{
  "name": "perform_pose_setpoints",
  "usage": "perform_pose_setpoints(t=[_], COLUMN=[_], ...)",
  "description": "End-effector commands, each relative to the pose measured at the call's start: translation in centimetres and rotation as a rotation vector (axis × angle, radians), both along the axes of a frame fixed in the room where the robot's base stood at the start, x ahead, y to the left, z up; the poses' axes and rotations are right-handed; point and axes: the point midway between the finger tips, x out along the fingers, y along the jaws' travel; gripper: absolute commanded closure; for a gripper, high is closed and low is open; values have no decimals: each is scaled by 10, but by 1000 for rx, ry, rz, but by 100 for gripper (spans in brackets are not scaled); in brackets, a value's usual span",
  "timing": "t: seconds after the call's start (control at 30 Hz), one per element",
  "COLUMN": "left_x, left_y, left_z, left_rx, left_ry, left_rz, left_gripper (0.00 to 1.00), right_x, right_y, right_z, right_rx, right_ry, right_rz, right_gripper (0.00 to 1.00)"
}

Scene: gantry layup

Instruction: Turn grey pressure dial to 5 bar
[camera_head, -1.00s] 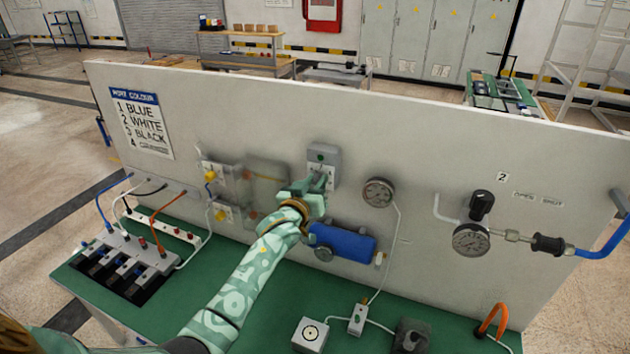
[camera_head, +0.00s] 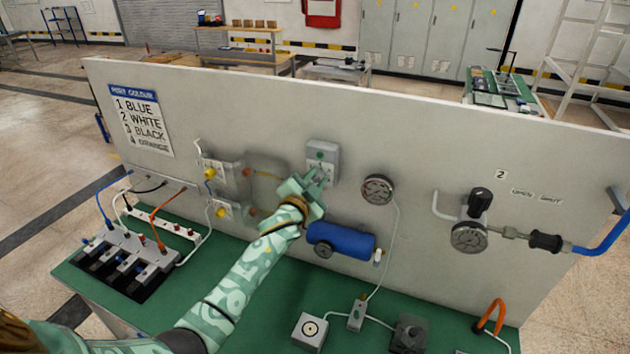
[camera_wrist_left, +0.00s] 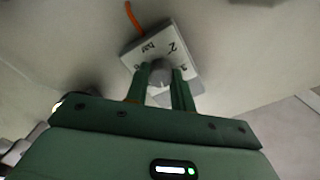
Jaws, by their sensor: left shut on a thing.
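The grey pressure dial (camera_wrist_left: 160,73) is a small round knob on a pale box with a printed scale (camera_wrist_left: 152,47), seen in the left wrist view. The word "bar" and a 2 are readable there; the other marks are partly hidden, and the dial's setting cannot be read. In the head view the grey box (camera_head: 323,153) is on the upright white panel, its lower part behind my gripper. My left gripper (camera_wrist_left: 160,88) is shut on the dial, one green finger on each side. It also shows in the head view (camera_head: 318,180). My right gripper is not in view.
Yellow-knobbed fittings (camera_head: 222,212) are to the left. A second gauge (camera_head: 469,237) with a black knob is further right.

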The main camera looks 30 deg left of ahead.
Motion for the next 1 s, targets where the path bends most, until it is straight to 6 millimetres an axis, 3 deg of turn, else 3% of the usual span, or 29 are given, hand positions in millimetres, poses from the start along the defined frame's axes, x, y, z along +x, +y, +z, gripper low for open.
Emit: perform_pose_setpoints(t=[0.6, 1.0], left_x=[0, 0], left_y=[-1, -1], left_z=[-2, -3], left_rx=[560, 765], left_ry=[34, 45], left_rz=[-1, -1], left_gripper=[99, 99], right_x=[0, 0], right_y=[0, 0], right_z=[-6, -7], right_rx=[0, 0], right_ry=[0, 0], right_rz=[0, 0], right_gripper=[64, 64])
